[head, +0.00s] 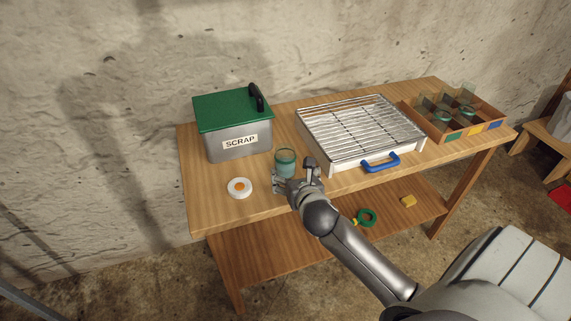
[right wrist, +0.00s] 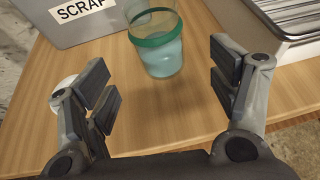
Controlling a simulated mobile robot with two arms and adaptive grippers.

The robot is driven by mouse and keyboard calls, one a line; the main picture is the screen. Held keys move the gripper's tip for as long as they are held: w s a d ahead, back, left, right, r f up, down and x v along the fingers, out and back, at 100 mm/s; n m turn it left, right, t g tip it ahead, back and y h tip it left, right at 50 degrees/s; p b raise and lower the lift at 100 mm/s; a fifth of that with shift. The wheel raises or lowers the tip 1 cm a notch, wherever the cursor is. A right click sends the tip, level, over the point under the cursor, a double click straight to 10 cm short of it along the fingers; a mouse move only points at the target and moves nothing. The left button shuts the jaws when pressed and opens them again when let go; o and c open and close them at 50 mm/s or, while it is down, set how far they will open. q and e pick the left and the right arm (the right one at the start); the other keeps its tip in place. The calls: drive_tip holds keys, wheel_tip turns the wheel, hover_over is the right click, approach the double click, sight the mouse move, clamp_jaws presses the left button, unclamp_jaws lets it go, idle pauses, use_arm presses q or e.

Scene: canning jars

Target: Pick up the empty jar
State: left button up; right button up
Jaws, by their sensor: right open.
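My right gripper (head: 296,180) is just in front of the jar in the head view. In the right wrist view its fingers (right wrist: 165,85) are wide apart, with the jar beyond the tips, not between them. My left gripper is not in view.
A grey box with a green lid (head: 233,113), labelled SCRAP, stands behind the jar. A white lid with an orange centre (head: 240,187) lies left. A wire rack tray (head: 318,150) with a blue handle is right. A wooden crate (head: 491,127) holds several jars at the far right.

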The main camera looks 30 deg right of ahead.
sight(285, 162)
drive_tip(key=x, duration=0.9)
drive_tip(key=shift+a, duration=0.1)
drive_tip(key=shift+r, duration=0.1)
drive_tip(key=c, duration=1.2)
drive_tip(key=shift+c, duration=0.2)
drive_tip(key=shift+r, duration=0.1)
